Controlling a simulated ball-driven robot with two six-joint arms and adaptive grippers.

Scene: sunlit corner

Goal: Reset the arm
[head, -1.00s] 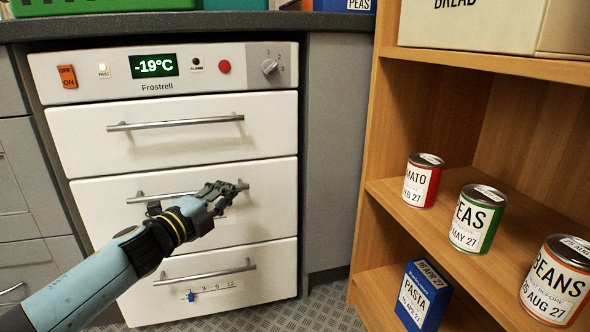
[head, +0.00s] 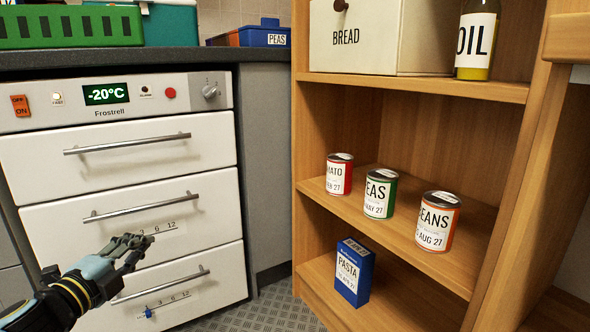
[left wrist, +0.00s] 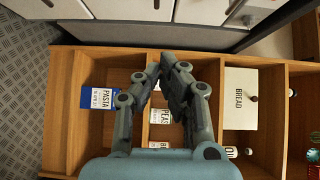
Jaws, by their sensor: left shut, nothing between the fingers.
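My left gripper (head: 138,243) shows at the lower left of the head view, in front of the white freezer (head: 117,178) and near its middle and bottom drawers. It looks shut and empty. In the left wrist view the two grey fingers (left wrist: 161,70) come close together at their tips, with nothing between them, and the shelf lies beyond. My right gripper is in neither view.
A wooden shelf (head: 415,91) stands right of the freezer. It bears a tomato can (head: 339,175), a peas can (head: 379,195), a beans can (head: 437,222), a pasta box (head: 351,272), a bread bin (head: 385,38) and an oil bottle (head: 477,40). Grey floor (head: 270,305) shows between them.

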